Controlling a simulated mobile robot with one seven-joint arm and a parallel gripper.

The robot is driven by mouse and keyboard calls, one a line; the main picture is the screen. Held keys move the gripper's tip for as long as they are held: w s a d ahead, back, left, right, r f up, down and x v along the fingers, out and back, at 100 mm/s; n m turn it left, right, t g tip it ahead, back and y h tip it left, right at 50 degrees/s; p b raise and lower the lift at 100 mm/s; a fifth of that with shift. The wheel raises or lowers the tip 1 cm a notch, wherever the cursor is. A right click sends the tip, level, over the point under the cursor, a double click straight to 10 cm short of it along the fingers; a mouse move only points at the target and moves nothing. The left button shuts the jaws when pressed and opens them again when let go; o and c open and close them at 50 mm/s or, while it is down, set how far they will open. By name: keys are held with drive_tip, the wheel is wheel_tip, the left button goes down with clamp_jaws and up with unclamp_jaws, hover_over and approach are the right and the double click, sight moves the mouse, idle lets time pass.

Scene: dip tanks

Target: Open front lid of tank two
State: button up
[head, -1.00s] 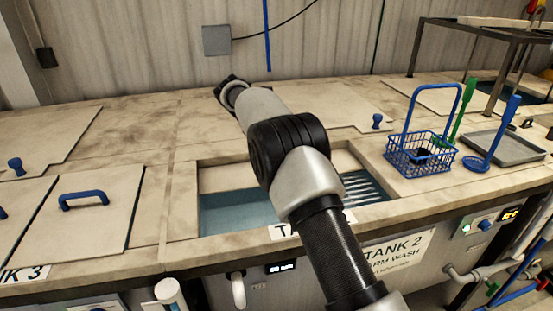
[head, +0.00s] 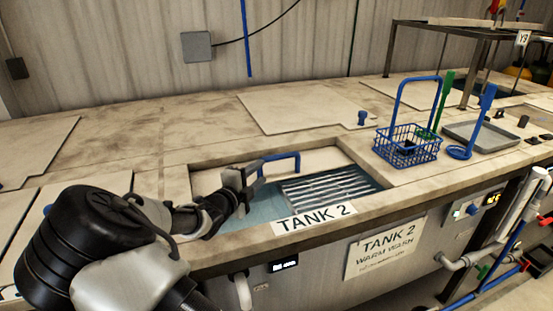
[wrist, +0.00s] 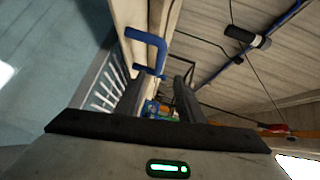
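The tank two opening shows bluish water (head: 262,209) and a slatted metal rack (head: 330,187). A pale panel, seemingly the front lid (head: 322,160), stands raised along the back of the opening with a blue bar handle (head: 284,158) on it. The handle also shows in the wrist view (wrist: 152,46), just beyond the fingertips. My gripper (head: 247,172) is over the left part of the opening, beside the handle's left end. Its two fingers are apart with nothing visible between them. I cannot tell whether a finger touches the handle.
A blue wire basket (head: 408,147), a blue ladle (head: 461,151) and a grey tray (head: 487,135) stand right of the opening.

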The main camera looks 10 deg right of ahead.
sight(277, 159)
drive_tip(key=x, duration=1.4)
drive_tip(key=shift+w+d+f, duration=0.1)
drive_tip(key=shift+w+d, duration=0.05)
drive_tip(key=shift+w, duration=0.15)
clamp_jaws()
